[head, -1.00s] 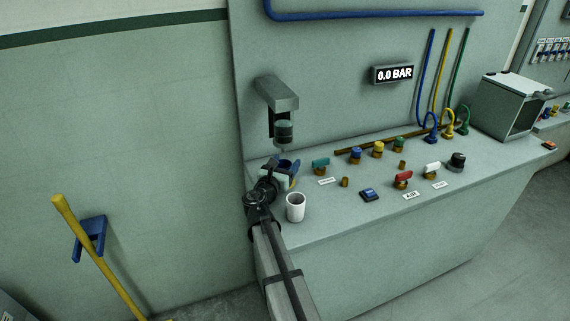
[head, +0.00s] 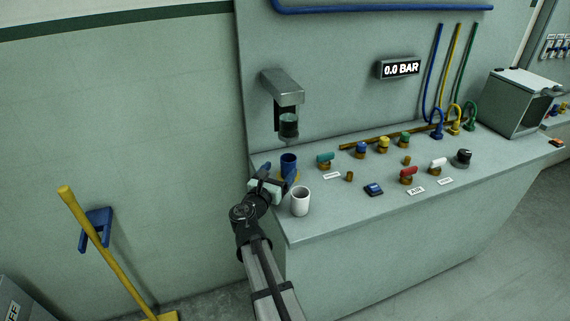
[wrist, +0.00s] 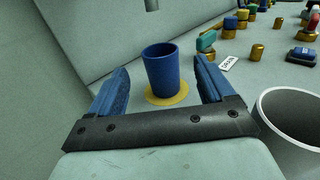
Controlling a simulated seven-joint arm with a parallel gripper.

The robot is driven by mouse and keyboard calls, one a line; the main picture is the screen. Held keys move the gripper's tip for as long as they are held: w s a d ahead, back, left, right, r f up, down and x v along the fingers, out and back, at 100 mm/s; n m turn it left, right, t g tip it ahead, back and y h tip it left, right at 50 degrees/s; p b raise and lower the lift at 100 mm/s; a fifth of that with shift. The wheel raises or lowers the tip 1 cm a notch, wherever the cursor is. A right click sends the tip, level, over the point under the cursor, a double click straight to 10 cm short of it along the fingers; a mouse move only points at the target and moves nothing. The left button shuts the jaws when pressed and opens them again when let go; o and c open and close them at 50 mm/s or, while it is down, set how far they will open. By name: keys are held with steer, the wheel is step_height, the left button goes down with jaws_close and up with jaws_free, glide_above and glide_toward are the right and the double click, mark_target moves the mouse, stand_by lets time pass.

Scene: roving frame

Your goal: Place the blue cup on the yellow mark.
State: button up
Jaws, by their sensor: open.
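The blue cup (head: 289,163) stands upright under the grey dispenser head at the left end of the bench. In the wrist view the blue cup (wrist: 161,70) stands on the yellow mark (wrist: 181,97), a round disc whose rim shows around the cup's base. My gripper (head: 278,176) is open, just in front of the cup. In the wrist view its two blue fingers (wrist: 163,88) are spread to the left and right of the cup, apart from it, with nothing held.
A white cup (head: 300,201) stands close to the right of my gripper, near the bench's front edge. A grey dispenser (head: 284,92) overhangs the blue cup. Valves, including a teal-handled one (head: 325,160), fill the bench to the right. A yellow-handled tool (head: 92,232) leans at left.

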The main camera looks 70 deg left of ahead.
steer(key=shift+v, duration=1.7)
